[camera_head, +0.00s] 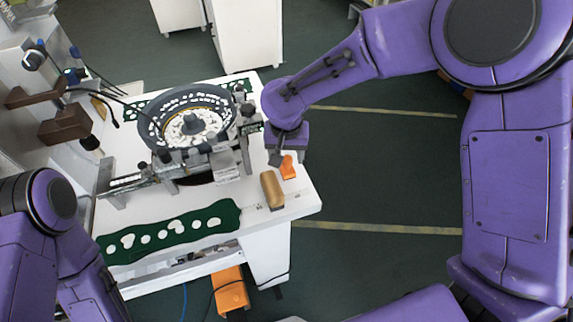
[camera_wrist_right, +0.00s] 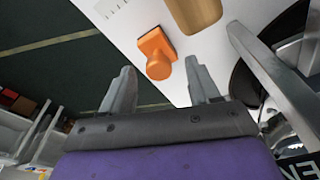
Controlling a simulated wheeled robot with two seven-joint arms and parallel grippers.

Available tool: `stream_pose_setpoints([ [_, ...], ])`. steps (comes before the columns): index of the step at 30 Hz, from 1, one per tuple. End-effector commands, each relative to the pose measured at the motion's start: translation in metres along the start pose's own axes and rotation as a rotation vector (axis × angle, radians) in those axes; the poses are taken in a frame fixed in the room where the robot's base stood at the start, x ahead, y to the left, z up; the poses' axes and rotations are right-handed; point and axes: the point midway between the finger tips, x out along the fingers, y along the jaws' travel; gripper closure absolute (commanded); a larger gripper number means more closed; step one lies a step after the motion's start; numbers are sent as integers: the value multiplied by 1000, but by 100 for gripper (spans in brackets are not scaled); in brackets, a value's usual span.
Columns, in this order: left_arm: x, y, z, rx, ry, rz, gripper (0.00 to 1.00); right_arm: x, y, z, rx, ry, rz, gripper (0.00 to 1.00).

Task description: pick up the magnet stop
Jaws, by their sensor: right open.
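The magnet stop appears to be the small orange piece (camera_head: 288,168) near the right edge of the white table. In the right wrist view the orange piece (camera_wrist_right: 157,51) has a square base and a round knob that points toward my gripper. My right gripper (camera_head: 277,158) is at the table's right edge, just beside the orange piece. In the wrist view my right gripper (camera_wrist_right: 161,82) is open and empty, and the knob lies ahead of the gap between its fingers. Only part of my left arm shows at the lower left; its gripper is out of the picture.
A tan block (camera_head: 271,190) lies close to the orange piece. A round dark machine (camera_head: 190,118) with metal fixtures stands left of my right gripper. A green board with white shapes (camera_head: 170,232) lies along the front of the white table (camera_head: 290,204). Open floor lies to the right.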

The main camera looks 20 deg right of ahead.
Motion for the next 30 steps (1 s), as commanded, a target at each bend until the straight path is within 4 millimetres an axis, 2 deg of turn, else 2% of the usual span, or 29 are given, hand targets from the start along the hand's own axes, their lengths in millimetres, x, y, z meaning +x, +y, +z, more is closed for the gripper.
stream_pose_setpoints([
  [3,-4,0,-2,0,0,0,57,18,0,1,1,-1,1,39],
  [5,-5,0,-2,0,0,0,57,24,0,1,2,0,0,39],
  [11,-4,0,-2,0,0,0,57,26,1,1,3,3,-1,39],
  [12,-4,0,-2,0,0,0,57,26,1,1,3,3,-1,42],
  [17,-4,0,-2,0,0,0,57,26,1,1,4,2,0,94],
  [18,-4,0,-2,0,0,0,57,26,1,1,4,2,0,100],
  [26,-4,0,-2,0,0,0,57,24,1,0,4,3,-1,100],
  [30,-1,0,0,0,0,0,57,2,1,-4,3,7,-2,100],
])
